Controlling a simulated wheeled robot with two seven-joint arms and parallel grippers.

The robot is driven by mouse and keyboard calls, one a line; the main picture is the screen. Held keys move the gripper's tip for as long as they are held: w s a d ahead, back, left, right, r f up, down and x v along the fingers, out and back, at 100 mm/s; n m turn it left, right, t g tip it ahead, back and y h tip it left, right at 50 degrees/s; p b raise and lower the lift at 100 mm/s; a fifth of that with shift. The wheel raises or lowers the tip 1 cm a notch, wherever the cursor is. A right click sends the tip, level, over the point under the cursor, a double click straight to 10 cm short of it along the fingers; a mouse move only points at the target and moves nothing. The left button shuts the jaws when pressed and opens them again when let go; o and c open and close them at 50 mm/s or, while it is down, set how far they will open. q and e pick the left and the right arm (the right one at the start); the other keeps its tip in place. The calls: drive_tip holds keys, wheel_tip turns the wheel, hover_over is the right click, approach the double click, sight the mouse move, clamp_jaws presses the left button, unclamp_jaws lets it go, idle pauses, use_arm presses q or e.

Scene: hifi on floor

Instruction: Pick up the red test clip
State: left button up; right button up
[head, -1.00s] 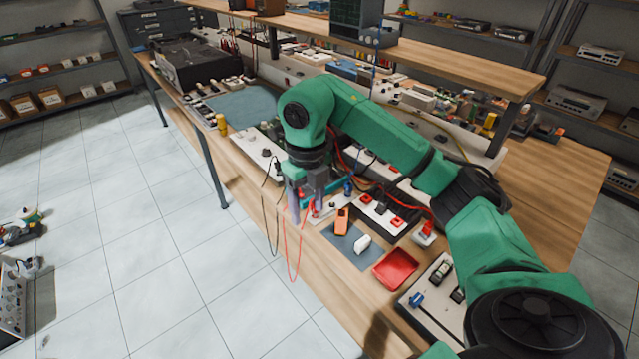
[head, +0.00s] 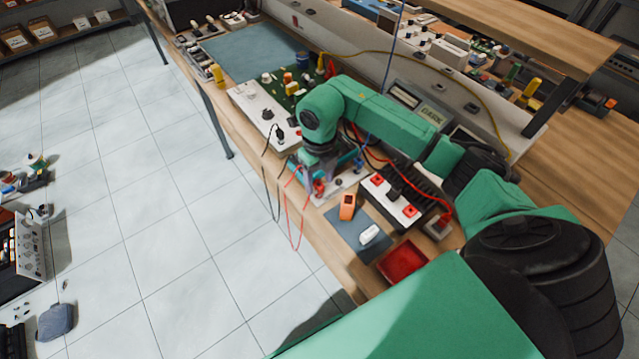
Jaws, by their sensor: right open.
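A small red piece that looks like the red test clip (head: 319,187) is near the table's front edge, just below my right gripper (head: 318,178). A thin red lead (head: 291,222) runs from that area and hangs in a loop over the edge. My right gripper points down from the green arm and is open. The fingertips are small and partly merge with the things behind them, so I cannot tell whether they touch the clip. My left gripper is out of view.
An orange meter (head: 347,206) and a white object (head: 369,234) lie on a grey mat right of the gripper, with a red tray (head: 402,262) beyond. A white switch box (head: 262,115) stands left. A black lead (head: 265,165) hangs over the edge. A yellow cable (head: 440,68) arches behind.

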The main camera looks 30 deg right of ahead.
drive_tip(key=shift+s+a+f, duration=0.1)
drive_tip(key=shift+a+f, duration=0.05)
drive_tip(key=shift+f, duration=0.85)
clamp_jaws()
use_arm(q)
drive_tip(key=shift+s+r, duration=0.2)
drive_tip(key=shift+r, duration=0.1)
